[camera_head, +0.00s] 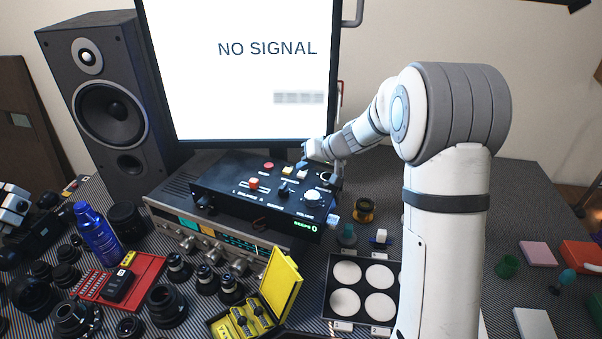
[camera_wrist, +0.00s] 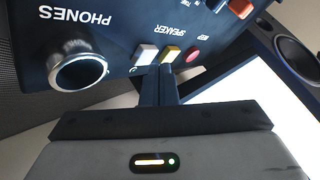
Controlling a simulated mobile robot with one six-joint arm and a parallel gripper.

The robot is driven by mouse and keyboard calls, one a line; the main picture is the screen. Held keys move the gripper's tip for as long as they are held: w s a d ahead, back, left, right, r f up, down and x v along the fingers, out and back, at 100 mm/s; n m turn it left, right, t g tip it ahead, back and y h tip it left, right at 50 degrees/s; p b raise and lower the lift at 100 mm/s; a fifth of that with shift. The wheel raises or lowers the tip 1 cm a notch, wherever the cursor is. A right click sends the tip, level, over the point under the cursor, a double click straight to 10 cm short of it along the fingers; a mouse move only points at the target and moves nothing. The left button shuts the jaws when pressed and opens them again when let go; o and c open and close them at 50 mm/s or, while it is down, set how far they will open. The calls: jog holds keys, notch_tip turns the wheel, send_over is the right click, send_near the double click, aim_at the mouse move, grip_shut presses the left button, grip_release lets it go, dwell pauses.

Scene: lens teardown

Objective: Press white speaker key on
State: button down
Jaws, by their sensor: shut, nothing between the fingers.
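A black control box (camera_head: 250,200) sits on a silver receiver on the table. On its top, the white speaker key (camera_wrist: 146,53) stands beside a yellow key (camera_wrist: 171,53), with a round red button (camera_wrist: 193,56) beyond. In the head view the white key (camera_head: 302,174) is at the right of the yellow key (camera_head: 287,171). My gripper (camera_wrist: 161,72) is shut and empty. In the head view my gripper (camera_head: 304,164) is just behind the keys.
A large PHONES knob or socket (camera_wrist: 78,68) stands out near the keys. A monitor (camera_head: 240,70) reading NO SIGNAL rises behind the box, and a speaker (camera_head: 95,100) stands at left. Lenses, a yellow case (camera_head: 280,290) and a tray of white discs (camera_head: 328,290) crowd the front.

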aim_at(305, 175)
jog(key=shift+f, duration=0.15)
dwell(0.5)
jog(key=shift+f+b, duration=0.35)
jog(key=shift+b, duration=0.45)
jog(key=shift+r, duration=0.45)
jog(key=shift+r+p, duration=0.75)
jog(key=shift+r, duration=2.3)
